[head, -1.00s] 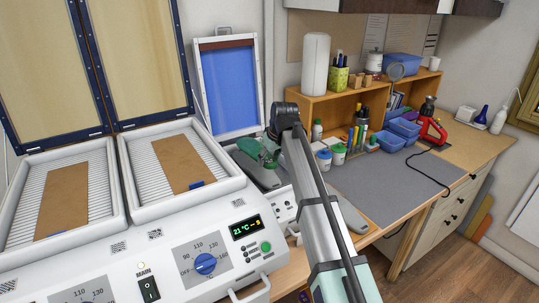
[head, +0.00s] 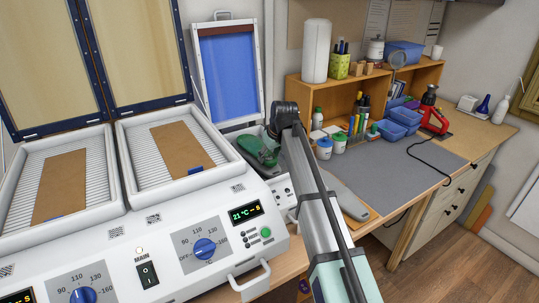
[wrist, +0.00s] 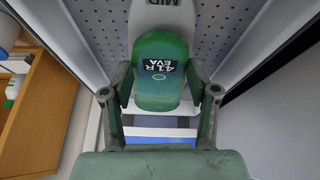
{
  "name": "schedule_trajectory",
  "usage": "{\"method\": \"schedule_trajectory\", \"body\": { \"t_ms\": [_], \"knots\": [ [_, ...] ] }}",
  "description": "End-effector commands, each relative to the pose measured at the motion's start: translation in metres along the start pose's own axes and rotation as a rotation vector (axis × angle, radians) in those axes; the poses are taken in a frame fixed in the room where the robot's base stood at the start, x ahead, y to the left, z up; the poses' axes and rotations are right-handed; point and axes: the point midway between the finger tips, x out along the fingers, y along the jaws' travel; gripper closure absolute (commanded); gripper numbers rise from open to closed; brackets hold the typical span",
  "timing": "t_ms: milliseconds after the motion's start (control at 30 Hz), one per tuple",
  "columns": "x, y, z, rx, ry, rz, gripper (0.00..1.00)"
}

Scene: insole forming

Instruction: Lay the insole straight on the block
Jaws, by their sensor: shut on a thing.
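The green insole (wrist: 158,85), with a dark label reading "41 R EVA", is between the two fingers of my gripper (wrist: 167,91) in the wrist view. My gripper is shut on its rounded near end. The grey block (wrist: 162,16), marked "MID", shows beyond and beneath the insole and lines up roughly with it. I cannot tell whether the insole touches the block. In the head view the insole (head: 257,150) lies over the press at the centre, and the block is mostly hidden under it.
The perforated press bed (wrist: 103,28) surrounds the block, with raised walls on both sides. A blue membrane lid (head: 231,75) stands open behind. A heater unit (head: 150,225) with two trays is to the left. A bench with a grey mat (head: 385,172) is to the right.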

Motion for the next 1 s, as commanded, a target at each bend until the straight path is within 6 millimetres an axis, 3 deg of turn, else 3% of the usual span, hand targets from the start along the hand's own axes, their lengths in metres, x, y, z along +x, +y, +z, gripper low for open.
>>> {"method": "schedule_trajectory", "body": {
  "t_ms": [967,1000],
  "knots": [
    [0.0068,-0.0003,0.0029,0.0,0.0,0.0,0.63],
    [0.0068,-0.0002,0.0028,0.0,0.0,0.0,0.34]
  ]
}}
